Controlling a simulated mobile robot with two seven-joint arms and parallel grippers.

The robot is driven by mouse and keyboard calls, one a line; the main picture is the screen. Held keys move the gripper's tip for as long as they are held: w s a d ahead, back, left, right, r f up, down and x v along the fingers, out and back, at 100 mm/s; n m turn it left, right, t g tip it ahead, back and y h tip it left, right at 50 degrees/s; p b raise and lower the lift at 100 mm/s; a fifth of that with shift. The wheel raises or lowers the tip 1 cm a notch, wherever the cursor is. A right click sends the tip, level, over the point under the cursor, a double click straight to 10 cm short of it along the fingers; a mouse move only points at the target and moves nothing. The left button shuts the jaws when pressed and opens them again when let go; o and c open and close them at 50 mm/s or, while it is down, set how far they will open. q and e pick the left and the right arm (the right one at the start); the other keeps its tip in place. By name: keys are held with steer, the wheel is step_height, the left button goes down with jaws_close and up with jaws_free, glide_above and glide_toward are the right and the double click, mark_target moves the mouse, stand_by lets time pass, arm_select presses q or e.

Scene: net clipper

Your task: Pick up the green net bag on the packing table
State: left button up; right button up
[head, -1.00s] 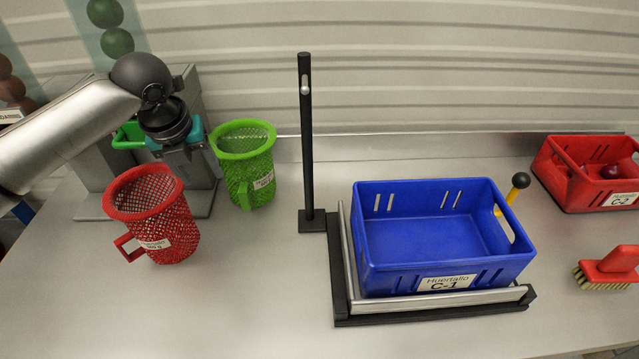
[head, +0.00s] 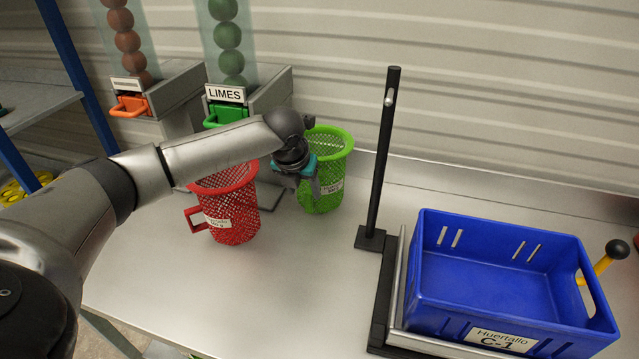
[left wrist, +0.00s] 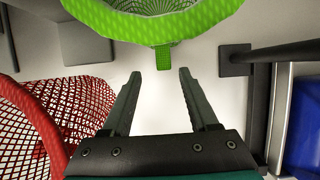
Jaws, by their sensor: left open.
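The green net bag (head: 335,150) stands upright on the packing table (head: 300,285), an open-topped mesh cylinder with a solid rim and a label. My left gripper (head: 308,193) hangs at its near left side and hides part of it in the head view. In the left wrist view, the green bag's rim (left wrist: 150,27) is at the top, and its handle (left wrist: 163,57) points down toward the gap between the open, empty fingers (left wrist: 160,76). My right gripper is not in view.
A red net bag (head: 233,218) stands close by on the left, also beside the fingers in the left wrist view (left wrist: 75,115). A black post (head: 382,160) and a blue crate (head: 490,290) stand to the right. The lime dispenser (head: 235,105) is behind.

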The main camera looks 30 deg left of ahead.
mark_target(308, 200)
arm_select(q)
steer(key=x, duration=0.5)
steer(key=shift+d+f+b, duration=0.15)
steer(key=shift+d+b, duration=0.1)
steer(key=shift+b, duration=0.15)
jaws_close()
stand_by(0.4)
